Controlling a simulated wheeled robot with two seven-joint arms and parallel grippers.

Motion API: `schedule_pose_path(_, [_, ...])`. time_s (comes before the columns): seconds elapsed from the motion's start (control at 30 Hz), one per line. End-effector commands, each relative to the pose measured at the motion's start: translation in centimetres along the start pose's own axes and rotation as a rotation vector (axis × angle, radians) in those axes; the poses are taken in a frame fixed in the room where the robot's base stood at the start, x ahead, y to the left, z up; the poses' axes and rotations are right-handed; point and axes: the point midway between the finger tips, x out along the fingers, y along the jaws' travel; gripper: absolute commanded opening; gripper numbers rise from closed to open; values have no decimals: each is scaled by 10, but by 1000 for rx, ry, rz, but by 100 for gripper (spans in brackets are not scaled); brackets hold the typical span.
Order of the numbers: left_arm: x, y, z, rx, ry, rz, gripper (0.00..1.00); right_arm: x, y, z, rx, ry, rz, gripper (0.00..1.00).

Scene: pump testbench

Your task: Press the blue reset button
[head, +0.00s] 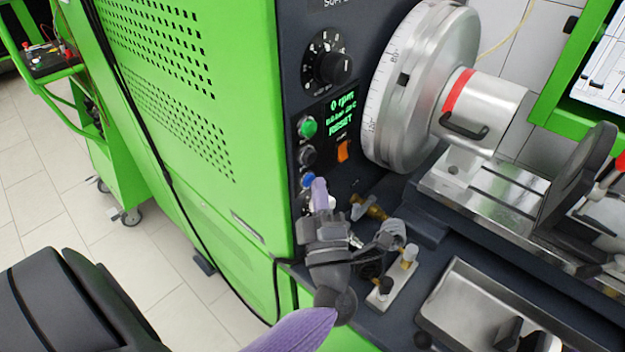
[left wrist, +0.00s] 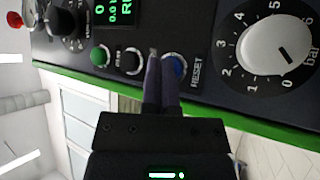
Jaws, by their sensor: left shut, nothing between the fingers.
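The blue reset button (head: 308,180) is the lowest of three buttons in a column on the dark control panel, under a green button (head: 307,127) and a black one (head: 306,155). My left gripper (head: 319,186) is shut and empty, its fingertips beside and just below the blue button in the head view. In the left wrist view the shut fingers (left wrist: 160,68) overlap the left side of the blue button (left wrist: 177,66), near the RESET label (left wrist: 197,71). I cannot tell whether they touch it. My right gripper is not in view.
The panel's display (head: 341,113) reads 0 rpm and RESET. An orange switch (head: 343,151) and a black knob (head: 335,67) sit nearby. Brass fittings and a valve (head: 407,258) stand on the bench right of my gripper. A pressure dial (left wrist: 275,45) is right of the button in the wrist view.

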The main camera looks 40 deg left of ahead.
Motion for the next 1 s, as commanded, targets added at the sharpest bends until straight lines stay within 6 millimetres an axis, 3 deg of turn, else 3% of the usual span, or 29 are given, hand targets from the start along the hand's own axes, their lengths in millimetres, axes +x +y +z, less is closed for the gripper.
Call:
schedule_pose_path(0.53, [2,-1,-1,0,1,-1,0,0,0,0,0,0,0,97])
schedule_pose_path(1.0, [-11,8,8,1,1,0,0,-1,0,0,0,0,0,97])
